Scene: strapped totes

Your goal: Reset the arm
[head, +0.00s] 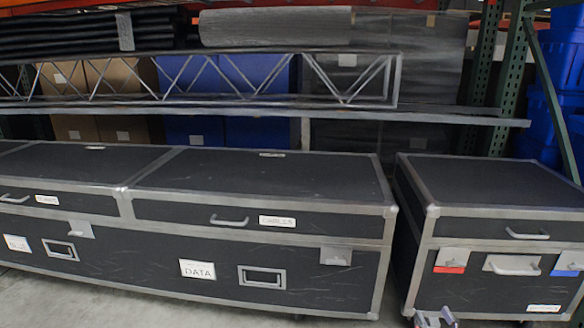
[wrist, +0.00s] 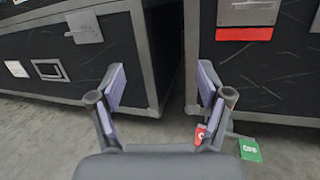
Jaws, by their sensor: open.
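My gripper (wrist: 160,100) is open in the wrist view, its two padded fingers spread with nothing between them. It points at the dark gap between two black cases, with grey floor below. In the head view only the tips of my gripper (head: 435,319) show at the bottom edge, in front of the right case (head: 490,183). The rest of my arm is out of view. A small red tag (wrist: 200,133) and a green tag (wrist: 250,150) show beside and beyond the right finger; I cannot tell what they are fixed to.
A long black case (head: 265,178) with metal edges and a DATA label (head: 197,269) stands to the left, a narrow gap from the right case. Behind are a metal truss (head: 200,80), a rack with green posts (head: 510,80) and blue bins (head: 565,45). Grey floor (head: 60,305) lies in front.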

